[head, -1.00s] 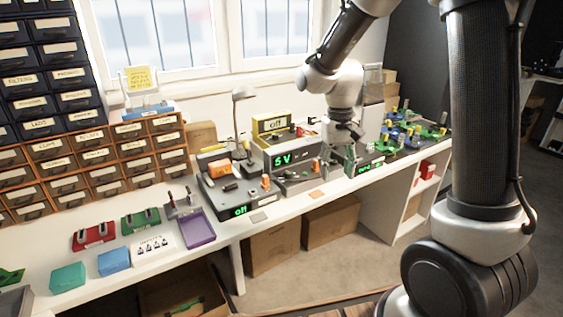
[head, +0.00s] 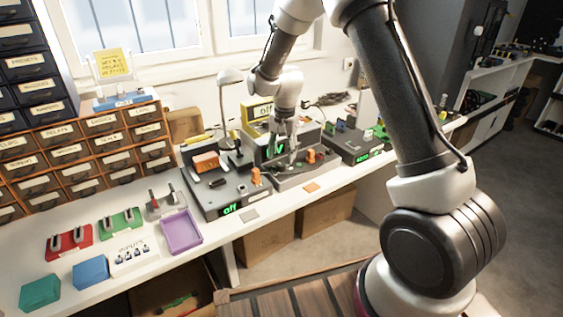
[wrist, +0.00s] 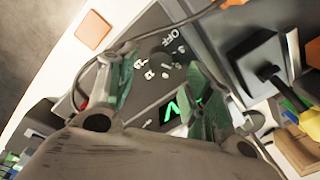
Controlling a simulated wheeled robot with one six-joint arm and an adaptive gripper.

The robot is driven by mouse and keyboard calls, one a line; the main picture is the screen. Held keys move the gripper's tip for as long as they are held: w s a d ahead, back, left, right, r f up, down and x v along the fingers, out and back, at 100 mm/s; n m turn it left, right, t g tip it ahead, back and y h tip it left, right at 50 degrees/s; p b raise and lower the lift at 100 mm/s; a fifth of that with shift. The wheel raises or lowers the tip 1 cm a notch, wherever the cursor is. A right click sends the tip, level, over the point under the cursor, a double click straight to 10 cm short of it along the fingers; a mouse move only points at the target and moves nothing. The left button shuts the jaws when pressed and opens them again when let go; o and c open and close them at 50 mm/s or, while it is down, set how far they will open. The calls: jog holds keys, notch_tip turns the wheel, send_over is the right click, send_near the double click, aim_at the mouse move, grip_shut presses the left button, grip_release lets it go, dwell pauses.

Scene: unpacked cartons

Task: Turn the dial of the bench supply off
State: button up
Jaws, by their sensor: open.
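The bench supply with a lit green display (head: 273,147) is the grey box in the middle of the bench. The wrist view shows part of its display (wrist: 182,110), a white OFF mark (wrist: 173,38) and white figures on its dark panel. A dark round shape among the figures looks like the dial, but its details are unclear. My gripper (head: 292,160) is over this panel and hides part of it in the head view. In the wrist view my gripper (wrist: 155,65) is open, with green-tinted fingers on either side of the figures. Whether they touch the dial I cannot tell.
Left of it stands another grey unit (head: 222,192) reading "off", and right of it one with a green display (head: 362,157). A yellow-fronted unit (head: 257,113) stands behind. A purple tray (head: 181,232) lies further left. An orange square (head: 311,187) lies near the front edge.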

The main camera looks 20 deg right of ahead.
aim_at(282, 164)
jog(key=shift+f, duration=2)
jog(key=c, duration=1)
